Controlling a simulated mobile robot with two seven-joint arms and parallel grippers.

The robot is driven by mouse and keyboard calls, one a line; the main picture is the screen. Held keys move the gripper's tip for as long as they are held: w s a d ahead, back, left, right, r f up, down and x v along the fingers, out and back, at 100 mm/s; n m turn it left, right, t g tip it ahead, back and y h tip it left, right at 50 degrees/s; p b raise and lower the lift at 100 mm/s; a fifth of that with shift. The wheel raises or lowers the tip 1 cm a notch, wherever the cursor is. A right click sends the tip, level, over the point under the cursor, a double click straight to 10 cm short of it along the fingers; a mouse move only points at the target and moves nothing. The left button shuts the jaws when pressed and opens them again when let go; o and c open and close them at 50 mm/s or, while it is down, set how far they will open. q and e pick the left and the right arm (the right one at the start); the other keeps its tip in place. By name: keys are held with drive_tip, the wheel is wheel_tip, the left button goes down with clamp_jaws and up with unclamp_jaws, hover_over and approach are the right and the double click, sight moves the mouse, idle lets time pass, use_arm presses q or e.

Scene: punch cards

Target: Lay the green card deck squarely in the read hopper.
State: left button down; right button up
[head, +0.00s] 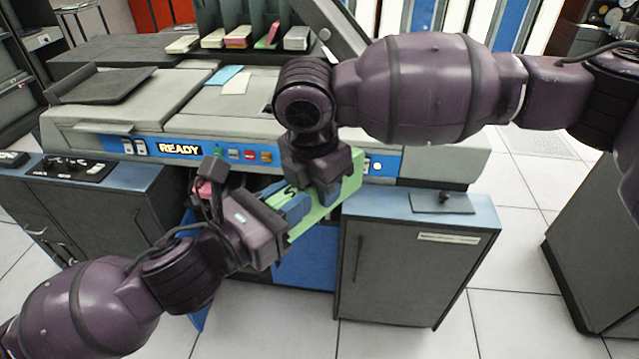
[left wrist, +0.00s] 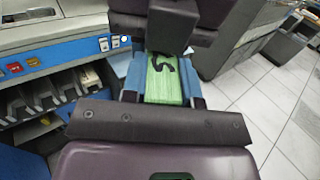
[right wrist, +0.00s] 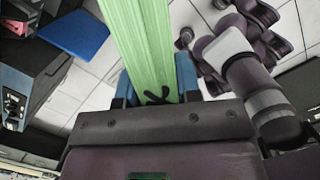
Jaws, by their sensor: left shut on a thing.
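The green card deck (head: 345,194) is in the air in front of the machine, slanting between my two grippers. A dark mark shows on it in the left wrist view (left wrist: 163,85). My left gripper (head: 291,209) is shut on its lower-left end. My right gripper (head: 326,192) comes from above at its upper-right part. In the right wrist view, the deck (right wrist: 145,45) runs between the blue fingers; whether they grip it I cannot tell. A black sloped plate (head: 100,85) lies on the machine's top left. I cannot tell for sure which part is the read hopper.
The grey machine (head: 245,105) has a blue front panel with a READY display (head: 180,149) and coloured buttons. A rack behind it holds several card decks. Blue and white cards lie on its top. A grey cabinet (head: 400,265) stands below the right arm; the tiled floor is open to the right.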

drive_tip(key=c, duration=0.5)
use_arm(q)
drive_tip(key=c, duration=0.8)
unclamp_jaws()
use_arm(e)
clamp_jaws()
